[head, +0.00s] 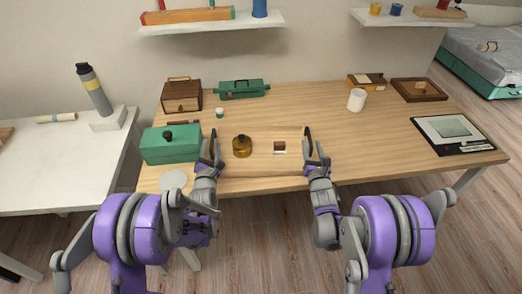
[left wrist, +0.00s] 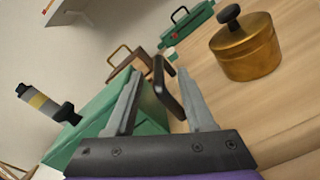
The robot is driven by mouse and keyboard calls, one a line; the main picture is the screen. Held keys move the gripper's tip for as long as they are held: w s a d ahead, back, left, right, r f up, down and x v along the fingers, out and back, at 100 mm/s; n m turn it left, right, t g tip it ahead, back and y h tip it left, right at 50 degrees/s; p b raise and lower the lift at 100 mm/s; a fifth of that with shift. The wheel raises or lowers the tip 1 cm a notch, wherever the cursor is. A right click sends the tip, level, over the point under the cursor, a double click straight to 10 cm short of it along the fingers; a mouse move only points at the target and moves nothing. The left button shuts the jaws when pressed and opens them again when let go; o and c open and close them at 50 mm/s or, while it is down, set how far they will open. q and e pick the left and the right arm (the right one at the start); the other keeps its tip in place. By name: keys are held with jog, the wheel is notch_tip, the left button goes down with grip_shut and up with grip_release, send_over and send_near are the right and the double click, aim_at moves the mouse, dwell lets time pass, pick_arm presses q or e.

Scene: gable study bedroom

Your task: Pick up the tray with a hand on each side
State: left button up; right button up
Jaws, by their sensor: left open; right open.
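The tray (head: 262,168) appears to be a light wooden one, close in colour to the desk, so its edges are hard to make out. A brass pot with a black knob (head: 242,147) and a small brown and white piece (head: 279,147) stand on it. My left gripper (head: 211,150) is at its left side, open. In the left wrist view a dark loop handle (left wrist: 168,92) shows between the spread fingers, with the pot (left wrist: 246,52) beyond. My right gripper (head: 315,152) is open at the right side; whether a handle lies between its fingers is unclear.
A green box (head: 170,146) stands close left of my left gripper. A small cup (head: 219,112), wooden chest (head: 182,97) and green case (head: 241,89) are behind. A white mug (head: 357,100) and dark wooden tray-like frame (head: 417,91) are back right.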

aim_at(213, 131)
pick_arm(q)
jog(key=shift+w+a, duration=0.1)
jog(key=shift+w, duration=2.15)
pick_arm(e)
jog(key=shift+w+a, duration=0.1)
jog(key=shift+w, duration=2.15)
pick_arm(q)
grip_shut()
pick_arm(e)
grip_shut()
pick_arm(q)
jog(key=shift+a, duration=0.2)
pick_arm(e)
jog(key=shift+d, duration=0.25)
